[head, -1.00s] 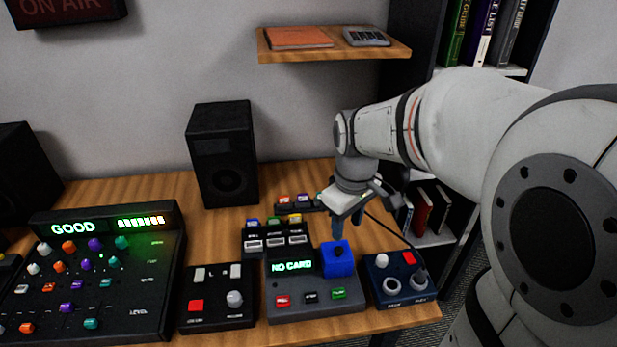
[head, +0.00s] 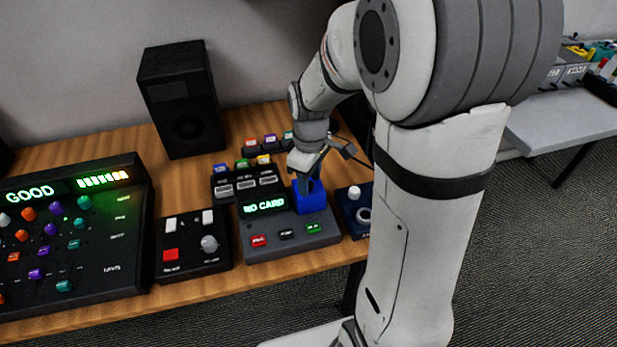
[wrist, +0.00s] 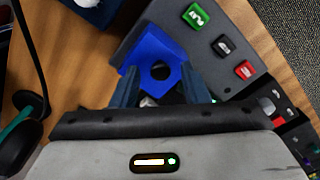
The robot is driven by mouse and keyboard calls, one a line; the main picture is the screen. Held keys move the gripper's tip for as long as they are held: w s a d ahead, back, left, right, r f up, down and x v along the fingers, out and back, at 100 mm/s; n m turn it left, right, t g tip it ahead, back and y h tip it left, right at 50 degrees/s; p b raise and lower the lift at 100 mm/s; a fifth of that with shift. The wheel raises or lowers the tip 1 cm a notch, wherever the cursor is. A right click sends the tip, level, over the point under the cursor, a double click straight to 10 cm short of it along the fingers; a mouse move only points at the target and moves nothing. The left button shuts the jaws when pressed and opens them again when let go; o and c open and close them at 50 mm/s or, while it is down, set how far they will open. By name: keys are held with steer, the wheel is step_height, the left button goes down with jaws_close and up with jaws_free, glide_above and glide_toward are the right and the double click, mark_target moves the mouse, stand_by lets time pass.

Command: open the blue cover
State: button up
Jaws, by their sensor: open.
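The blue cover (head: 311,203) sits at the right end of the grey card device (head: 290,241), whose screen reads "NO CARD". In the wrist view the blue cover (wrist: 146,46) shows a dark round hole in it. My gripper (head: 307,185) is right at the cover, pointing down. In the wrist view my gripper (wrist: 160,70) is open, with one finger on each side of the cover's near part. I cannot tell whether the fingers touch it. The head view does not show clearly how far the cover is raised, as my gripper partly hides it.
A dark box with knobs (head: 352,215) stands close on the right, partly behind my arm. A black box with a red button (head: 194,245) stands on the left. Slotted units (head: 246,182) lie behind the card device. A speaker (head: 181,100) stands at the back left.

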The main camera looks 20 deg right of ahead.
steer(key=shift+c, duration=0.2)
jaws_close()
stand_by(0.4)
